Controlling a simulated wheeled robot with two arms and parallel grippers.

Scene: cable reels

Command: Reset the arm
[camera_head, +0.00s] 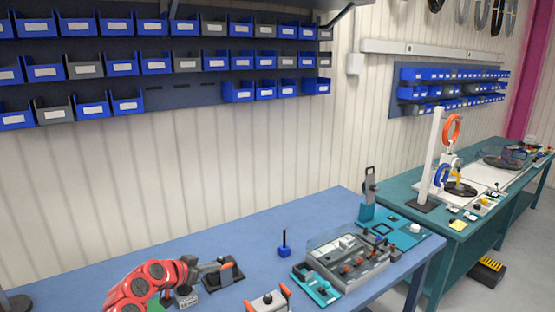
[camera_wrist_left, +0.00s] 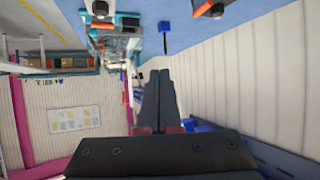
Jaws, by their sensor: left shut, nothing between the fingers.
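My left arm comes in low at the left in the head view, red with dark joints. My right gripper is in neither view.
A clear-lidded box of parts (camera_head: 345,258) and a teal stand (camera_head: 367,212) are on the table's right side. A small blue post (camera_head: 284,245) stands mid-table. An orange-handled fixture (camera_head: 268,301) is at the front. Blue bins (camera_head: 125,65) line the wall. A green bench (camera_head: 460,232) stands right.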

